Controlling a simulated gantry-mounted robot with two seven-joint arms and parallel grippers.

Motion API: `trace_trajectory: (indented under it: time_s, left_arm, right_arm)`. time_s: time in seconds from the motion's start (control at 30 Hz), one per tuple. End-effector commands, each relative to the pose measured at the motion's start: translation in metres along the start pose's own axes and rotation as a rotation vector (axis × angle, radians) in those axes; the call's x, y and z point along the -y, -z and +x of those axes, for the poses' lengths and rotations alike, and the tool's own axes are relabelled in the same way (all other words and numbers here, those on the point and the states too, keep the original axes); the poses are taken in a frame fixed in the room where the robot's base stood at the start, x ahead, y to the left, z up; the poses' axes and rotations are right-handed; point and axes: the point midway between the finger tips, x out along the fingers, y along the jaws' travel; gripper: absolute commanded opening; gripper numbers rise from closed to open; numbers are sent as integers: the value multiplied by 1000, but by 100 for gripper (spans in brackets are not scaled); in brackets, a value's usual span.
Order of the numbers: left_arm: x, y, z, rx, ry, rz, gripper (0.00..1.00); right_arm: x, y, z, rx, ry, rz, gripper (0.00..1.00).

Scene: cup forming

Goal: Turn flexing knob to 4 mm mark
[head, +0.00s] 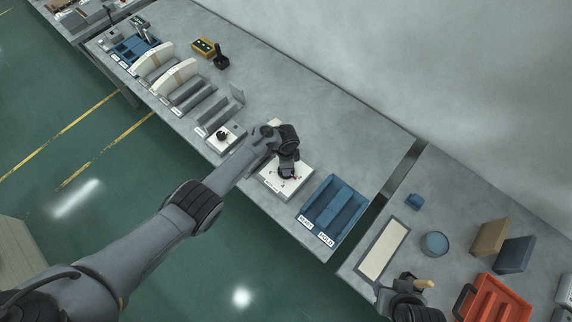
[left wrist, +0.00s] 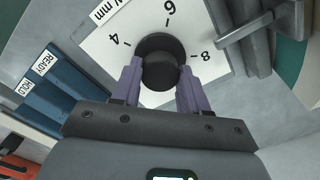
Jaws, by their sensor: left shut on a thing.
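The flexing knob (left wrist: 162,62) is a round black knob on a white dial plate (left wrist: 128,40) in the left wrist view. The plate carries the numbers 4, 6 and 8 and part of a label ending in "mm". My left gripper (left wrist: 160,80) has its purple fingers on both sides of the knob, shut on it. I cannot make out a pointer mark on the knob. In the head view my left gripper (head: 288,172) reaches down over the plate (head: 270,179) and largely hides the knob. My right gripper (head: 408,306) is at the bottom right; its fingers are unclear.
Blue trays (head: 334,208) labelled READY and HOLD stand right of the dial plate. Another white plate with a black knob (head: 221,135) and grey blocks lie left. A wooden handle (head: 424,283), a blue round container (head: 434,243) and a red tray (head: 492,301) are near my right gripper.

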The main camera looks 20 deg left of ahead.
Motion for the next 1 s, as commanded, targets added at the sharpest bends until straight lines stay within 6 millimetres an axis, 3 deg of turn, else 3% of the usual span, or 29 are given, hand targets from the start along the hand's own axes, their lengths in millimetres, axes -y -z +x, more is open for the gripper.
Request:
trace_trajectory:
  time_s: [1.0]
  left_arm:
    - [1, 0, 1, 1, 1, 902, 13]
  right_arm:
    - [2, -10, 31, -1, 4, 5, 43]
